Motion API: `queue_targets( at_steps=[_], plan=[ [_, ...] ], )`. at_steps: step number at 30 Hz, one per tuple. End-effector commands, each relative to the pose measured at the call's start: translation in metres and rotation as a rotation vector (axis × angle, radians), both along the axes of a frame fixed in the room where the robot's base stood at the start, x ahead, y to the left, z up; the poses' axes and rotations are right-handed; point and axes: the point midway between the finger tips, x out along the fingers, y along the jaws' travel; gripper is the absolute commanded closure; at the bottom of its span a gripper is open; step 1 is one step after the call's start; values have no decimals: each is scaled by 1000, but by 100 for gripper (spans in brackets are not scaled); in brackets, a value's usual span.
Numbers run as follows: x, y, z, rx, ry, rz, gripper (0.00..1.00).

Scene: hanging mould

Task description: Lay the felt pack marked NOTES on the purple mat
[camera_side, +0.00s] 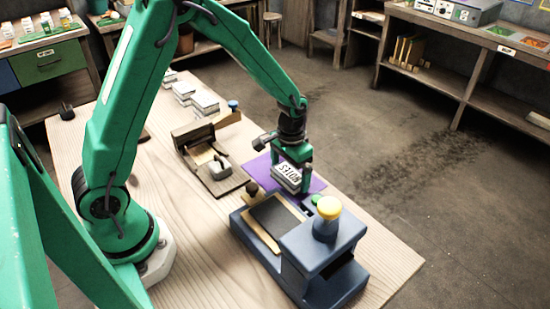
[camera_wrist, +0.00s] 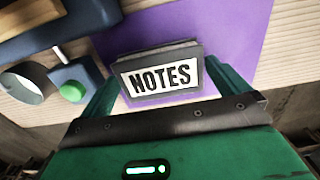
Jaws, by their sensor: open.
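The felt pack marked NOTES (camera_side: 287,177) is a grey block with a white label on the purple mat (camera_side: 314,184), or just above it; I cannot tell which. It also shows in the wrist view (camera_wrist: 162,75), with the purple mat (camera_wrist: 235,38) behind it. My green gripper (camera_side: 291,177) points down over the mat, with one finger on each side of the pack. In the wrist view my gripper's fingers (camera_wrist: 168,92) stand at the pack's left and right ends. My gripper is open. The pack's underside is hidden.
A wooden fixture (camera_side: 212,165) sits left of the mat. Several more packs (camera_side: 204,103) lie farther back on the wooden table (camera_side: 190,265). The table's right edge is near the mat.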

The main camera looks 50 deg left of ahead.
Motion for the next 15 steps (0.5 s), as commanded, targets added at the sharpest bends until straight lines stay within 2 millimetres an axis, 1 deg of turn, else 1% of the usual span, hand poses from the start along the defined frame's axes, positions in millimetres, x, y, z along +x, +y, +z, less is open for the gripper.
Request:
queue_targets(
  at_steps=[5, 8, 11, 15],
  plan=[
    [1, 0, 6, 0, -3, 0, 0],
    [1, 0, 14, 0, -3, 0, 0],
    [1, 0, 25, 0, -5, 0, 0],
    [1, 0, 46, 0, -6, 0, 0]
  ],
)
